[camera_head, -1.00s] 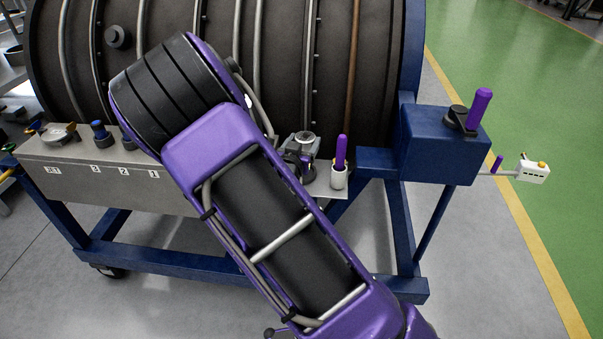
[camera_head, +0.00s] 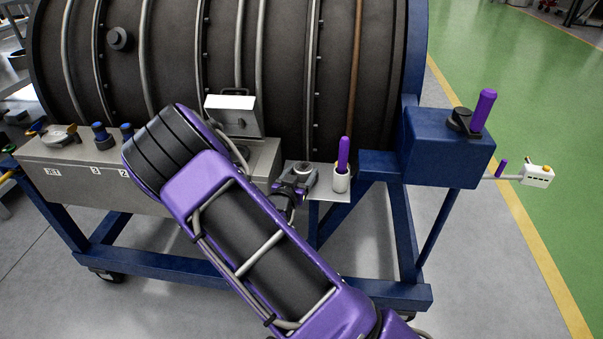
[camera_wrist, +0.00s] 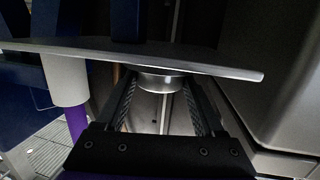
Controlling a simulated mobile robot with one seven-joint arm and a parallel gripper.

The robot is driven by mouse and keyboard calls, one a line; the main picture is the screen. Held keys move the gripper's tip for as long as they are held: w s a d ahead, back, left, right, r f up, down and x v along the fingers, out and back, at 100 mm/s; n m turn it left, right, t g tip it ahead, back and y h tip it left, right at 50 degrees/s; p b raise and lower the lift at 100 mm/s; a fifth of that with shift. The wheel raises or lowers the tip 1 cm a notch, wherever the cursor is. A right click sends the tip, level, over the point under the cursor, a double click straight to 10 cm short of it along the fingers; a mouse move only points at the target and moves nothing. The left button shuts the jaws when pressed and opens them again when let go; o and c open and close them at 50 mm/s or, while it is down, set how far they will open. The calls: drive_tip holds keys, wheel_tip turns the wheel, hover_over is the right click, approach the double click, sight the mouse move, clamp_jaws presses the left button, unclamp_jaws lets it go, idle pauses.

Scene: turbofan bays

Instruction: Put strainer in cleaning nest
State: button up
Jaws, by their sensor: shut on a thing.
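My gripper (camera_head: 293,186) reaches the small grey shelf (camera_head: 322,192) at the right end of the bench, in the head view. It is shut on a round metal piece (camera_head: 304,168), which I take to be the strainer. In the wrist view the two fingers (camera_wrist: 160,92) sit either side of this silvery round piece (camera_wrist: 160,82), right against the shelf plate (camera_wrist: 215,65). The picture there looks upside down. I cannot make out a separate cleaning nest, nor whether the piece rests in one.
A white cup (camera_head: 341,179) with a purple-handled tool (camera_head: 344,153) stands just right on the shelf. A grey box with a raised lid (camera_head: 232,103) is to the left. Blue-capped fittings (camera_head: 102,135) stand on the bench. The large dark engine casing (camera_head: 280,60) rises behind.

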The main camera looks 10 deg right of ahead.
drive_tip(key=shift+r, duration=0.1)
drive_tip(key=shift+f, duration=0.2)
drive_tip(key=o, duration=1.5)
drive_tip(key=shift+r, duration=0.15)
drive_tip(key=shift+s+r, duration=0.1)
drive_tip(key=shift+r, duration=0.1)
drive_tip(key=v, duration=1.2)
drive_tip(key=shift+f+p, duration=0.2)
drive_tip(key=shift+p, duration=0.2)
drive_tip(key=shift+a+r, duration=0.1)
